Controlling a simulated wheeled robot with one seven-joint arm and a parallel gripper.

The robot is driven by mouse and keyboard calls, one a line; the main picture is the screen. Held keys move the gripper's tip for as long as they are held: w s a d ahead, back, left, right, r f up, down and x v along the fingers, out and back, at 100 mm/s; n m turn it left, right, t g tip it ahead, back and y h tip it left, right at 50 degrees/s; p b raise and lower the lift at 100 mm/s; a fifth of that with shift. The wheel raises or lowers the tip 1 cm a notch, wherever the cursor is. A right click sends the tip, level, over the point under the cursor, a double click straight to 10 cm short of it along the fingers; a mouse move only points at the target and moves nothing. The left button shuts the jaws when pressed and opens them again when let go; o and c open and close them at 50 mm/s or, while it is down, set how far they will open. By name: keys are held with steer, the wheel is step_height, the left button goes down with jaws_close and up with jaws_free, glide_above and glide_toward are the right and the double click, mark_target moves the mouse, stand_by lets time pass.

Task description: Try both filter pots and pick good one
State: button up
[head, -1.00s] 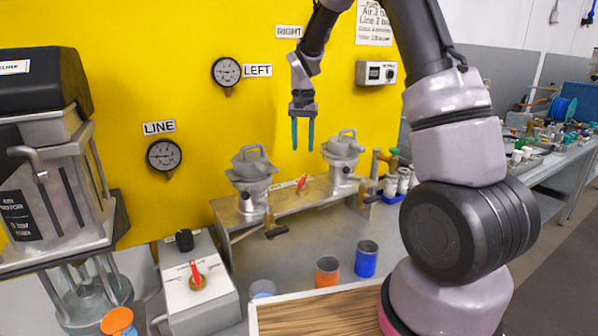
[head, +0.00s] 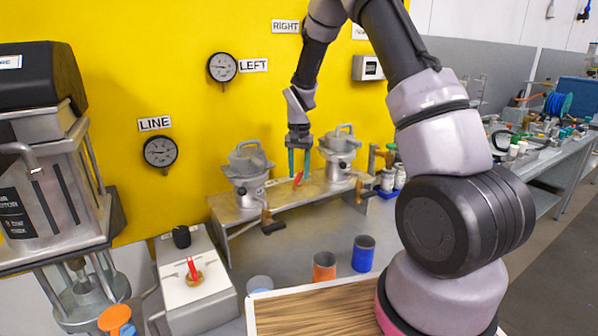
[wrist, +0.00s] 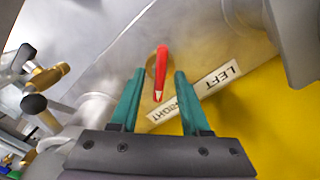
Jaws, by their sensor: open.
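The left filter pot (head: 248,172) and the right filter pot (head: 339,150) are grey metal with lids and arched handles. They stand on a metal stand (head: 222,212) against the yellow wall. A red selector lever (head: 299,177) sits between them. My gripper (head: 299,177), with teal fingers pointing down, is open at the lever. In the wrist view the red lever (wrist: 161,72) lies between the open fingers; I cannot tell whether they touch it. A label reading LEFT and RIGHT (wrist: 196,96) is beside it. The LEFT gauge (head: 222,67) and LINE gauge (head: 160,152) show on the wall; their readings are too small.
An orange cup (head: 324,267) and a blue cup (head: 363,254) stand before the stand. Brass taps with dark handles (head: 273,227) stick out below the pots. A grey box with a red lever (head: 193,272) and a large machine (head: 50,180) stand at left. My arm hides the RIGHT gauge area.

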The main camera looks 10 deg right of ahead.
jaws_close()
steer(key=n, duration=0.4)
steer(key=shift+n, duration=0.4)
steer(key=n, duration=0.4)
steer(key=shift+n, duration=0.3)
steer(key=n, duration=0.4)
steer(key=shift+n, duration=2.3)
